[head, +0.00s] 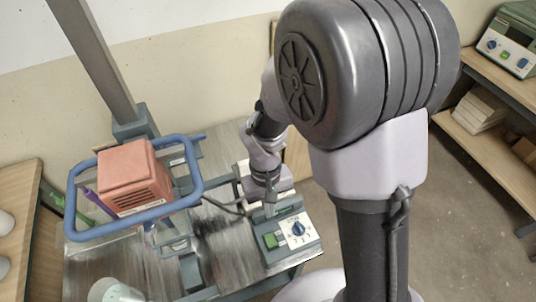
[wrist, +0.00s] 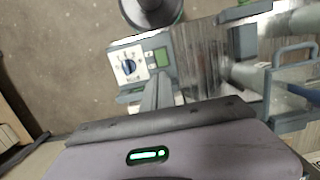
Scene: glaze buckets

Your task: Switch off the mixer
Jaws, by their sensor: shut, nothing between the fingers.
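The mixer has an orange motor housing (head: 135,178) inside a blue ring handle (head: 190,196), at the left in the head view. Its control box (head: 290,258) sits at the table's right front, with a green rocker switch (head: 270,240) and a blue dial (head: 298,228) on a white plate. In the wrist view the dial (wrist: 129,67) and green switch (wrist: 161,57) both show clearly. My gripper (head: 271,198) is shut and empty, just behind the box in the head view. In the wrist view its fingertips (wrist: 160,78) appear close to the green switch; contact cannot be told.
The metal table (head: 228,262) carries the mixer stand, whose grey column (head: 95,60) rises at the left. A white cup-like thing (head: 115,291) is at the front left. Right-hand shelves hold another box with a dial (head: 505,45). The floor between is clear.

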